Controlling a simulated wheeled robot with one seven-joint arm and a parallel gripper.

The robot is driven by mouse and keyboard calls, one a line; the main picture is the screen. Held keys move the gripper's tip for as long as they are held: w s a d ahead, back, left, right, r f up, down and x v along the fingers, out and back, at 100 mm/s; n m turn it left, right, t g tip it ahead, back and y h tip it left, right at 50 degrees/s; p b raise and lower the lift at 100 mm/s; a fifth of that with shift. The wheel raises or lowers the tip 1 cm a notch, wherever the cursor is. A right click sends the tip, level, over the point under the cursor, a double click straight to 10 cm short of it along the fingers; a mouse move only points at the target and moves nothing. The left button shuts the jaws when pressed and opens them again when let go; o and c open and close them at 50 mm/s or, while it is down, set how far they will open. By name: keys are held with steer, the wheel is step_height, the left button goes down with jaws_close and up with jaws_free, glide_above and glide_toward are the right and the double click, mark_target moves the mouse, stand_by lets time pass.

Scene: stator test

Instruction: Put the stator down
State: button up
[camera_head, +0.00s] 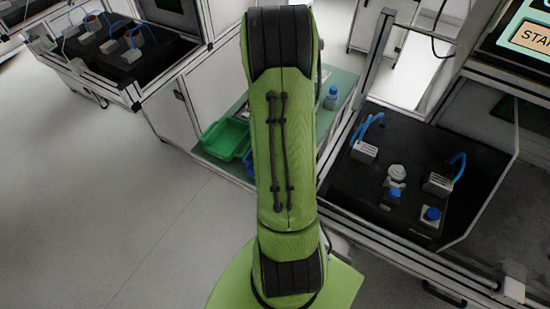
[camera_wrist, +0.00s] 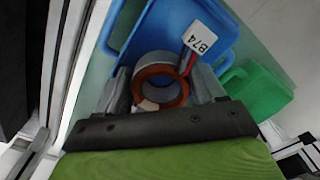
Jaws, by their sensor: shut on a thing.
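The stator (camera_wrist: 158,64), a grey ring with a copper-coloured inside, sits between the fingers of my gripper (camera_wrist: 163,90) in the wrist view. My gripper is shut on it. Red and blue wires lead up from the stator to a white tag (camera_wrist: 202,40) reading B74. A blue bin (camera_wrist: 122,24) lies behind the stator, and I cannot tell how far above it the stator is.
A green bin (camera_wrist: 256,92) is to the right of the blue one; in the head view a green bin (camera_head: 226,138) shows left of my arm. A bottle with a blue cap (camera_head: 331,97) stands on the green tabletop (camera_head: 345,82). A black test station (camera_head: 345,195) is at right.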

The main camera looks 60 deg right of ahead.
step_height(320, 180, down, 4)
steer(key=shift+a+r+b, duration=0.1)
steer(key=shift+b, duration=0.2)
steer(key=shift+s+a+f+b, duration=0.2)
steer(key=shift+a+f+b, duration=0.15)
steer(key=shift+f+b, duration=0.3)
steer(key=o, duration=1)
steer(key=shift+a, duration=0.15)
steer(key=shift+r, duration=0.1)
step_height(320, 180, up, 13)
steer(key=d+p, duration=0.1)
steer(key=p, duration=0.3)
steer(key=w+a+r+n+t+h, duration=0.1)
steer(key=w+a+r+n+t, duration=0.2)
steer(key=a+r, duration=0.85)
steer(key=s+a+r+n+t, duration=0.1)
steer(key=s+a, duration=0.1)
steer(key=a, duration=0.3)
steer(key=s+a+r+n, duration=0.1)
steer(key=s+a+n, duration=0.1)
steer(key=a, duration=0.3)
steer(key=s+a+r+n+t+y, duration=0.1)
steer(key=s+a+r+n, duration=0.1)
steer(key=s+a, duration=0.2)
steer(key=shift+a+t, duration=0.3)
steer(key=shift+a, duration=0.25)
